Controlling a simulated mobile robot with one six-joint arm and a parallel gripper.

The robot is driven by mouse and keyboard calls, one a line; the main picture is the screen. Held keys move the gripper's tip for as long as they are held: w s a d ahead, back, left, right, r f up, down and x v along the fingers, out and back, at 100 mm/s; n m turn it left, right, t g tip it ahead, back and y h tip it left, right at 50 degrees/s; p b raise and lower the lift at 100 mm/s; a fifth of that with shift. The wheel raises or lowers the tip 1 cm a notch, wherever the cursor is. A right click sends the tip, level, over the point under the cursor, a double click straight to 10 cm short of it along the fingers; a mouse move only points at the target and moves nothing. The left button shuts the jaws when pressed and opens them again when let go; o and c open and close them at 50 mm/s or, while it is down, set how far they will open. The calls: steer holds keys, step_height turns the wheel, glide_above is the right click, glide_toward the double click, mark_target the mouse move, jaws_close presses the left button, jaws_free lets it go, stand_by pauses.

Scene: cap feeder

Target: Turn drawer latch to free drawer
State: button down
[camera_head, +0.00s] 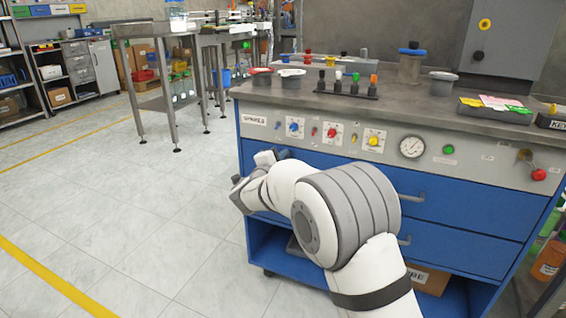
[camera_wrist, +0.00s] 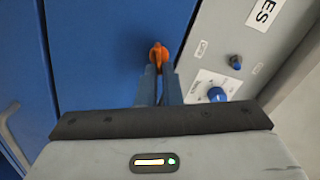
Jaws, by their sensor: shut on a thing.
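The orange drawer latch (camera_wrist: 158,52) is on the blue drawer front (camera_wrist: 95,60), close to the grey control panel in the wrist view. My gripper (camera_wrist: 158,74) is shut on the latch, its two fingers on either side of its lower part in the picture. In the head view my arm hides the latch and the fingertips. The upper blue drawer (camera_head: 460,213) looks closed, with a grey handle (camera_head: 411,197).
The grey panel (camera_head: 480,160) above the drawers carries knobs, switches and a round gauge (camera_head: 412,147). In the wrist view a blue knob (camera_wrist: 217,94) sits near my fingers. Bottles and caps stand on the bench top (camera_head: 340,105). The floor to the left is clear.

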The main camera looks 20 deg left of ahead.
steer(key=shift+d+f+m, duration=0.1)
steer(key=shift+f+m, duration=0.05)
steer(key=shift+m, duration=0.85)
steer(key=shift+f+m, duration=0.1)
steer(key=shift+m, duration=0.9)
steer(key=c, duration=1.6)
jaws_free()
steer(key=s+p, duration=0.2)
steer(key=s, duration=0.5)
steer(key=shift+s+a, duration=0.35)
